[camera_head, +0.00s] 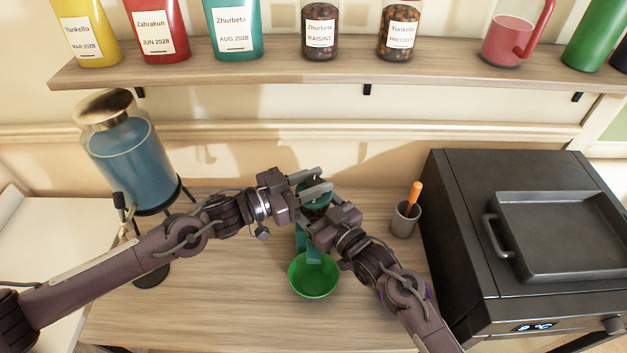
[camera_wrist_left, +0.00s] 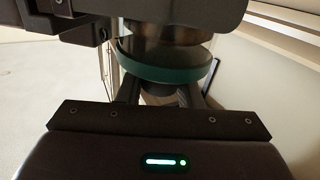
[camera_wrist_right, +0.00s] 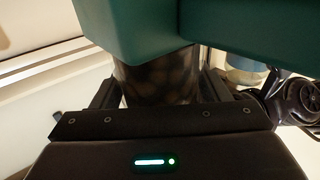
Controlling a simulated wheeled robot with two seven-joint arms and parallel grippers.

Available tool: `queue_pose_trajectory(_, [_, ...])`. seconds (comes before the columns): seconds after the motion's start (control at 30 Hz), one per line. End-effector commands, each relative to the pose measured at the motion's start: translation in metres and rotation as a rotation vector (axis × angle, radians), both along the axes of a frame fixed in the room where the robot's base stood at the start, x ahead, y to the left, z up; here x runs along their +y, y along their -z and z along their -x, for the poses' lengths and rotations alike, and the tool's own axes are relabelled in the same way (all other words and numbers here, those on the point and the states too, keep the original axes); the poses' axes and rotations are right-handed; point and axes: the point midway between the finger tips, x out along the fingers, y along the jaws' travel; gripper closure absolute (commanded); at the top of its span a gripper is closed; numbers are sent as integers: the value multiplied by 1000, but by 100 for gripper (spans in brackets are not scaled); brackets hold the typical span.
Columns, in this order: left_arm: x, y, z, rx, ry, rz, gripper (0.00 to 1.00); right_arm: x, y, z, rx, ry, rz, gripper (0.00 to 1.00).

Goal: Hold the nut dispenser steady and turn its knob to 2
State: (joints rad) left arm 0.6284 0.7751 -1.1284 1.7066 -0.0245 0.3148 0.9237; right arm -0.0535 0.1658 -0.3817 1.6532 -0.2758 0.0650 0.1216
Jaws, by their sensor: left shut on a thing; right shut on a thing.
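The nut dispenser (camera_head: 315,198) stands upright on the table, teal with a clear nut-filled canister. A green bowl (camera_head: 313,281) sits at its foot. My left gripper (camera_head: 325,180) is shut on the dispenser's top part, by the teal rim; this rim (camera_wrist_left: 165,71) also shows in the left wrist view. I cannot tell the knob or its number there. My right gripper (camera_head: 325,221) is shut on the dispenser's canister from the right. In the right wrist view, the canister (camera_wrist_right: 158,78) with nuts is between the fingers, next to a teal block. The arms hide much of the dispenser.
A large blue jar (camera_head: 135,165) on a stand is at the left. A grey cup (camera_head: 405,220) with an orange-handled tool is to the right, beside a black oven (camera_head: 460,240) with a pan (camera_head: 560,235). A shelf (camera_head: 330,75) of containers runs above. The table front is clear.

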Motion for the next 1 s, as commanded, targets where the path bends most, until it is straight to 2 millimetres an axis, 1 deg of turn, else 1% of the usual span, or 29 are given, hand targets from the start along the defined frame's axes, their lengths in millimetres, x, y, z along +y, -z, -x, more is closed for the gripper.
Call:
queue_pose_trajectory(0.03, [1, -1, -3, -2, 29, -1, 91, 1, 0, 1, -1, -3, 1, 85])
queue_pose_trajectory(0.37, [0, -1, -4, -1, 326, -3, 91, 1, 0, 1, -2, -4, 1, 85])
queue_pose_trajectory(0.7, [-2, -1, -2, 0, 657, -4, 91, 2, -1, 1, -2, -5, 1, 85])
queue_pose_trajectory(1.0, [-4, 1, 0, 4, 895, 0, 91, 3, -1, 1, -2, -7, 1, 85])
